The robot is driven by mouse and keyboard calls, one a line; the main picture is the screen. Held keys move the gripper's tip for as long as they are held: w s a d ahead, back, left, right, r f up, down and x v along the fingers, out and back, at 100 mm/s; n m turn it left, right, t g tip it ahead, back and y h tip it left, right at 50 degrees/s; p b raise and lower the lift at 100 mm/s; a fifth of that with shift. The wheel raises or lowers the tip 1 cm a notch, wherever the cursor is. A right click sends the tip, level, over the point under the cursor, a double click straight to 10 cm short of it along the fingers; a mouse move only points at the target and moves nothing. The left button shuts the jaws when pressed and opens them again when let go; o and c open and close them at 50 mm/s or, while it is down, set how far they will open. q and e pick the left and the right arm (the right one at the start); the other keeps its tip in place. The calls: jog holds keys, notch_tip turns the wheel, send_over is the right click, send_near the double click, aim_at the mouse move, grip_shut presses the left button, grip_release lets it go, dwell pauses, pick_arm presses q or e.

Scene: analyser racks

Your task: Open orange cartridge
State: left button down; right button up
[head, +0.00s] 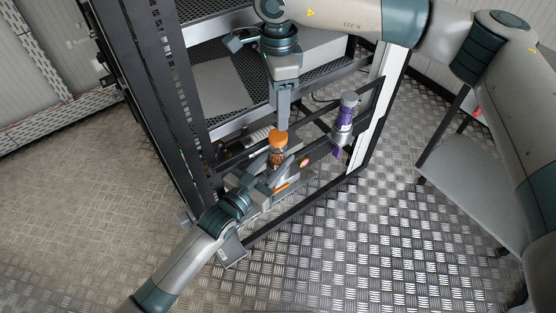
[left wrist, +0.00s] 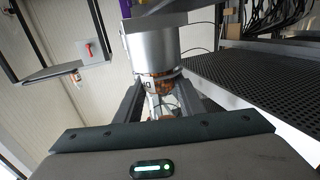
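The orange cartridge (head: 276,158) stands upright in a holder on the black frame, with its orange cap (head: 278,137) on top. My left gripper (head: 276,172) reaches it from the lower left. In the left wrist view, the orange-brown cartridge (left wrist: 160,85) and a silver cylinder (left wrist: 153,50) show between and beyond the left fingers (left wrist: 159,100); contact is unclear. My right gripper (head: 283,123) points down from above, its fingertips at the orange cap. Its fingers overlap in this view, so their gap is hidden.
A purple cartridge (head: 345,115) in a silver holder stands to the right on the same frame. A tall black rack (head: 165,90) with perforated shelves is behind and to the left. A grey table (head: 470,185) is at right. The metal floor in front is clear.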

jog(key=m, duration=0.9)
jog(key=shift+m, duration=0.3)
jog(key=m, duration=0.8)
jog(key=shift+m, duration=0.4)
jog(key=m, duration=0.8)
jog(key=shift+m, duration=0.3)
jog(key=m, duration=0.8)
jog(key=shift+m, duration=0.4)
